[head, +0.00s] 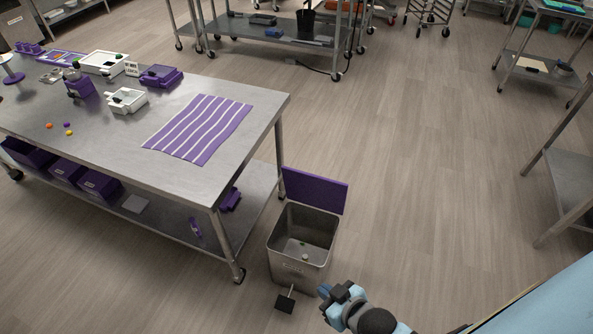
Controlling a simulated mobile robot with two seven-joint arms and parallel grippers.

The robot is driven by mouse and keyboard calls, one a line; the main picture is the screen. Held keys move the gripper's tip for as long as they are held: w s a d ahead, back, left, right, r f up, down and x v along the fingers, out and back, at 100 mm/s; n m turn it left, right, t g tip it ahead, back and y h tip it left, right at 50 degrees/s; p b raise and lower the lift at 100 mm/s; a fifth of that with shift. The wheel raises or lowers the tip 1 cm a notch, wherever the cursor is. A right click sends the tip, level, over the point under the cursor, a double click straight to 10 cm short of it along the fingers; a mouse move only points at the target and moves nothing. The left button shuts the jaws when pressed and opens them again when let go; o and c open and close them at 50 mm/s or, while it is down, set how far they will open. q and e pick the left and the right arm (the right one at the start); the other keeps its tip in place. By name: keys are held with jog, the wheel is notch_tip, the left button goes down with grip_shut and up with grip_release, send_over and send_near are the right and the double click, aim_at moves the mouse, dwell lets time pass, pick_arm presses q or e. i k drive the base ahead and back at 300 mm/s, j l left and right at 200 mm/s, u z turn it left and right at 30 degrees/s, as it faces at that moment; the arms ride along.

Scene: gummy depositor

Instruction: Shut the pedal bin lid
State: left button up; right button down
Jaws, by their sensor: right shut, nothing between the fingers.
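The pedal bin (297,266) is a grey metal box standing on the floor beside the right end of the table. Its purple lid (315,190) stands up at the back edge, so the bin is open. A small pale item (305,257) lies inside. The black pedal (285,302) sticks out at the front, near the floor. My right gripper (326,292) is at the lower middle, just right of the pedal in the picture and in front of the bin. It is shut and appears empty. Whether it touches anything cannot be told. My left gripper is out of view.
The steel table (190,180) at left holds a purple striped cloth (200,128), white and purple boxes and small candies. Its near right leg (229,247) stands close to the bin. Wooden floor right of the bin is clear. Another steel table (574,185) stands far right.

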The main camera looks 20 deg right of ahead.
aim_at(320, 191)
jog(key=l+u, duration=0.95)
jog(key=k+l+u, duration=0.1)
jog(key=l, duration=0.25)
jog(key=k+l+u, duration=0.1)
jog(key=l, duration=0.2)
jog(key=k+l+u, duration=0.15)
jog(key=l, duration=0.15)
jog(key=k+l, duration=0.1)
jog(key=l, duration=0.55)
jog(key=k+l, duration=0.15)
jog(key=l, duration=0.2)
jog(key=i, duration=0.4)
